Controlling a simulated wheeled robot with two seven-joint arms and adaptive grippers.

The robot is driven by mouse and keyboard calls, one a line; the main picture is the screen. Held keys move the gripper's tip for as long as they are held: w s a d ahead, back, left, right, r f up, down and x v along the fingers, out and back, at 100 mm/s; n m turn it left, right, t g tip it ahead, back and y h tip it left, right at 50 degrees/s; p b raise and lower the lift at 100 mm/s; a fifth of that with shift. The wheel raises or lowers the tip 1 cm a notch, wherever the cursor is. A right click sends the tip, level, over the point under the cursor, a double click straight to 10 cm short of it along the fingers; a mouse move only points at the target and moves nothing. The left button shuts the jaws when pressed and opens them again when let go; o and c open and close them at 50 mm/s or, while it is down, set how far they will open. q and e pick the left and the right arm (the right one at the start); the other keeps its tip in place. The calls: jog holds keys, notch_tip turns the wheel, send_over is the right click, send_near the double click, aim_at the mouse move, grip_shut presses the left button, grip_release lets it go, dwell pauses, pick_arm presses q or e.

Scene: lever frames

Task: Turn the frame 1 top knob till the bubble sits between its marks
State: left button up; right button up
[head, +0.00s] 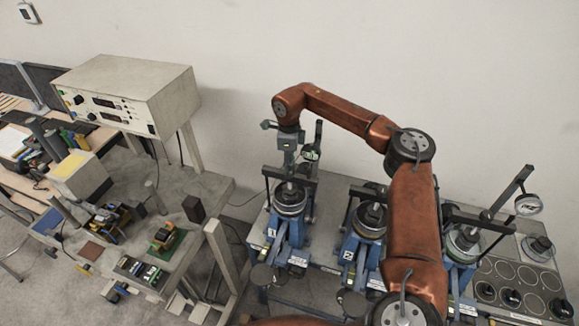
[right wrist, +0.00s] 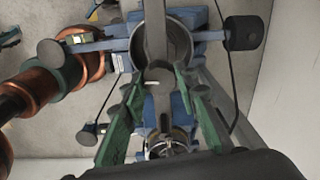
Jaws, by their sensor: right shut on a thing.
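Frame 1 (head: 281,232) is the leftmost blue lever frame on the bench, with a "1" label on its front. My right gripper (head: 288,172) points down over its top from above. In the right wrist view its green fingers (right wrist: 160,82) close from both sides on a grey round top knob (right wrist: 158,74). The knob is mostly hidden by the gripper in the head view. I cannot make out the bubble or its marks in either view. My left gripper is not in view.
Frame 2 (head: 352,250) stands just right of frame 1, with a third blue frame (head: 459,275) beyond my right arm. A dial on an arm (head: 528,205) and a panel of round recesses (head: 515,275) are at the right. A cluttered side bench (head: 195,182) stands left.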

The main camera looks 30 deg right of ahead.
jog(key=shift+n, duration=0.3)
jog(key=o, duration=1.2)
jog(key=shift+c, duration=0.2)
notch_tip(320, 180, up, 12)
jog(key=shift+a, duration=0.15)
